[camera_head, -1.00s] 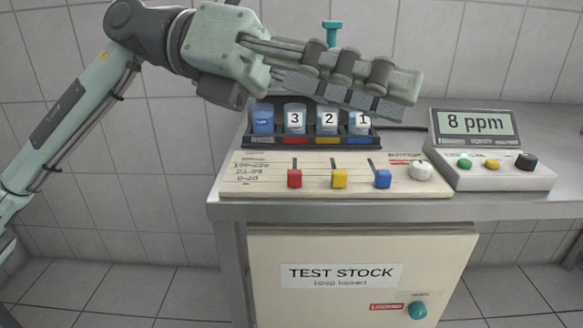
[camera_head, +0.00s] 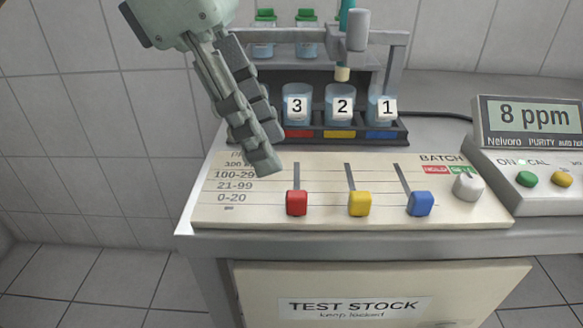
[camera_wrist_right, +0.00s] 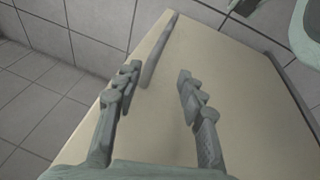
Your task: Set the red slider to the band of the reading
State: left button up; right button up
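The red slider (camera_head: 297,203) sits at the front end of its slot on the cream panel (camera_head: 255,214), about level with the 0-20 label (camera_head: 231,198). The labels 21-99 and 100-29..., partly covered, stand behind it. The meter display (camera_head: 537,116) reads 8 ppm. My left gripper (camera_head: 265,158) points down over the panel's back left, up and left of the red slider and apart from it. Its fingers lie together with nothing between them.
A yellow slider (camera_head: 360,203) and a blue slider (camera_head: 421,203) stand right of the red one, also at the front. A white knob (camera_head: 468,187) is further right. Numbered beakers (camera_head: 340,104) stand in a rack behind the panel, under a probe (camera_head: 343,73).

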aim_at(294, 193)
pick_arm(q)
jog(key=x, duration=0.7)
jog(key=shift+s+d+f, duration=0.15)
jog(key=shift+s, duration=0.05)
grip_shut()
jog(key=shift+w, duration=0.1)
